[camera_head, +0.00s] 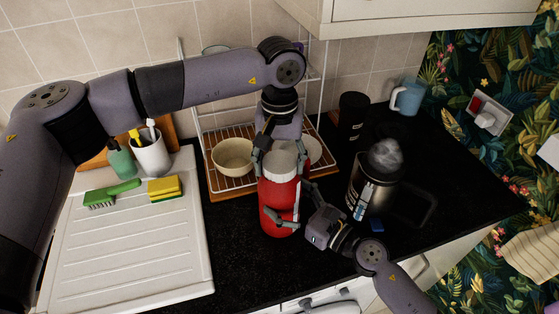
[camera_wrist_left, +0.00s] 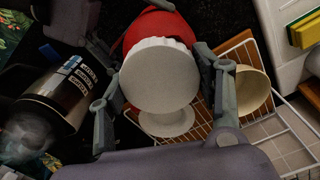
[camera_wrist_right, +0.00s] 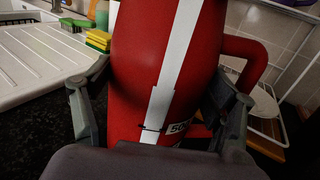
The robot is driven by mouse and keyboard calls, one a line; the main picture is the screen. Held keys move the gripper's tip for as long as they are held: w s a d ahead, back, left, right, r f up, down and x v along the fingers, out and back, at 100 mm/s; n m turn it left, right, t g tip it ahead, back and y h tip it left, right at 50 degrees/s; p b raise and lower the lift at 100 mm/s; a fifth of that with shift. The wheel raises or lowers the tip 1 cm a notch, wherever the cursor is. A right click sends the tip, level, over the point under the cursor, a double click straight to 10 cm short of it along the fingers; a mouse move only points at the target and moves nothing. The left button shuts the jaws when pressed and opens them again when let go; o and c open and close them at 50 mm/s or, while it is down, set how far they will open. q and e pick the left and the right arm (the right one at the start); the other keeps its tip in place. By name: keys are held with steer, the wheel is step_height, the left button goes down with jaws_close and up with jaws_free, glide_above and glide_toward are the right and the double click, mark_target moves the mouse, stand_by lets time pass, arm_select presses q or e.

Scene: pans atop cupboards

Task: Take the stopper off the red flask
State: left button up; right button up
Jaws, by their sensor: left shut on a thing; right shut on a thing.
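The red flask (camera_head: 279,195) stands upright on the black counter at the centre of the head view, and its red body with a white stripe fills the right wrist view (camera_wrist_right: 160,70). Its white stopper (camera_wrist_left: 158,75) faces the left wrist camera and sits at the flask's top. My left gripper (camera_head: 282,158) comes from above and is shut on the stopper, one finger on each side. My right gripper (camera_head: 286,218) comes from the lower right and is shut around the flask's body. The flask's handle (camera_wrist_right: 255,62) shows in the right wrist view.
A wire rack with a cream bowl (camera_head: 233,156) stands behind the flask. A dark metal canister (camera_head: 372,185) is close on the right, with a black cup (camera_head: 352,114) and blue mug (camera_head: 408,97) behind. A white draining board (camera_head: 135,250) with brush and sponges lies left.

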arm_select(q)
steer(key=c, duration=0.4)
steer(key=n, duration=0.5)
steer(key=shift+s+a, duration=0.1)
steer(key=n, duration=0.4)
steer(key=shift+f, duration=0.1)
steer(key=n, duration=0.5)
steer(key=shift+n, duration=0.4)
steer(key=n, duration=0.3)
steer(key=shift+n, duration=0.3)
steer(key=n, duration=0.5)
steer(key=shift+s+n, duration=0.1)
steer(key=shift+n, duration=0.2)
steer(key=shift+c, duration=0.2)
steer(key=n, duration=0.3)
steer(key=shift+n, duration=0.3)
steer(key=n, duration=0.3)
steer(key=shift+n, duration=0.4)
steer(key=n, duration=0.5)
